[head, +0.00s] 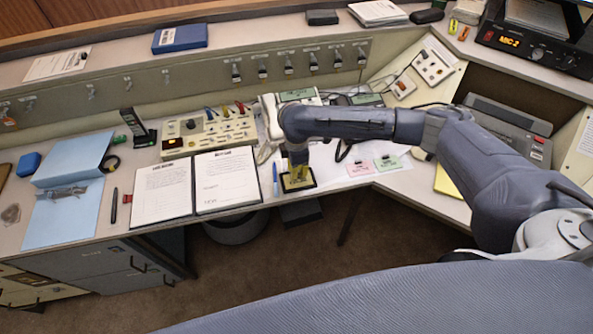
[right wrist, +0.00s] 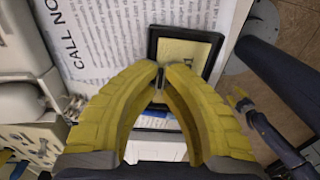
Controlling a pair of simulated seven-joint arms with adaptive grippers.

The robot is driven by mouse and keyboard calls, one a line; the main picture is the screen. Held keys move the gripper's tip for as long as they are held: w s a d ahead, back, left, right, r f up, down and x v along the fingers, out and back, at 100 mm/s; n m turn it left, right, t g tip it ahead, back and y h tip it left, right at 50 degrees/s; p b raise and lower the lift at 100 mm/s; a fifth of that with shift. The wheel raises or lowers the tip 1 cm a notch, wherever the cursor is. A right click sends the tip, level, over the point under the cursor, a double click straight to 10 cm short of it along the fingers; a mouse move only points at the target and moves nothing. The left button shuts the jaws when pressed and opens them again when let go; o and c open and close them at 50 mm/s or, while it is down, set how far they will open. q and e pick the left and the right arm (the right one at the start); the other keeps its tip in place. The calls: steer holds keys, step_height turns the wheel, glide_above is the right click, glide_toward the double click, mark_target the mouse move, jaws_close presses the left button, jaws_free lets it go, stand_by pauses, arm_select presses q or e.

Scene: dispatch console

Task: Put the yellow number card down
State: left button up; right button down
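My right gripper (head: 298,172) reaches down over a black-rimmed tray (head: 286,186) on the desk, right of the open binder. In the right wrist view its yellow fingertips (right wrist: 161,76) meet on a small dark tab. The yellow number card (right wrist: 183,53) shows inside the black frame (right wrist: 155,38) just beyond the fingertips. It looks flat there; the fingers hide its near part and whether it touches the tray bottom.
A pink card (head: 360,169) and a green card (head: 388,162) lie to the right on white paper. A blue pen (head: 275,180) and the open binder (head: 195,186) lie left. A call-notes sheet (right wrist: 95,40) lies beside the tray. The desk's front edge is close.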

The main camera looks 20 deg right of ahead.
steer(key=shift+f, duration=0.1)
steer(key=c, duration=1.6)
jaws_free()
steer(key=shift+o, duration=0.2)
step_height(320, 180, up, 12)
